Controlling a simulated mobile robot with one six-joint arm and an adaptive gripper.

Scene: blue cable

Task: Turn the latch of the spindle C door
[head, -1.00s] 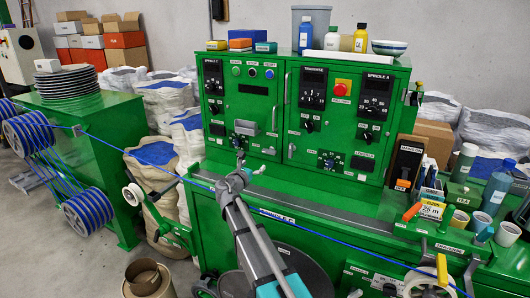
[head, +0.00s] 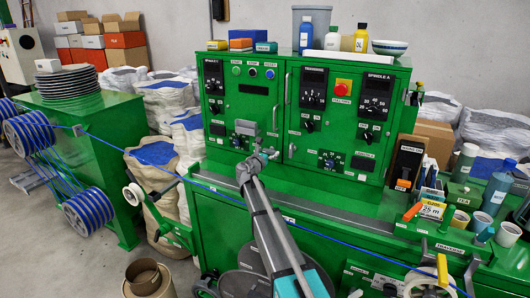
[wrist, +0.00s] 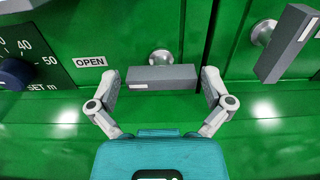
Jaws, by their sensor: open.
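The latch (wrist: 160,78) is a grey bar on a round silver knob, on the green cabinet door. It lies level, with an OPEN label (wrist: 90,62) to its left. My gripper (wrist: 160,88) is open, with one finger at each end of the bar. The fingertips are close to the bar ends; I cannot tell if they touch. In the head view my gripper (head: 262,155) is at the lower right of the left door and mostly hides the latch.
A second grey latch (wrist: 288,42) stands tilted on the door to the right, past the seam. A dial (wrist: 15,72) is to the left. In the head view a blue cable (head: 330,235) runs across in front of the cabinet, and a green ledge (head: 350,208) lies below the doors.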

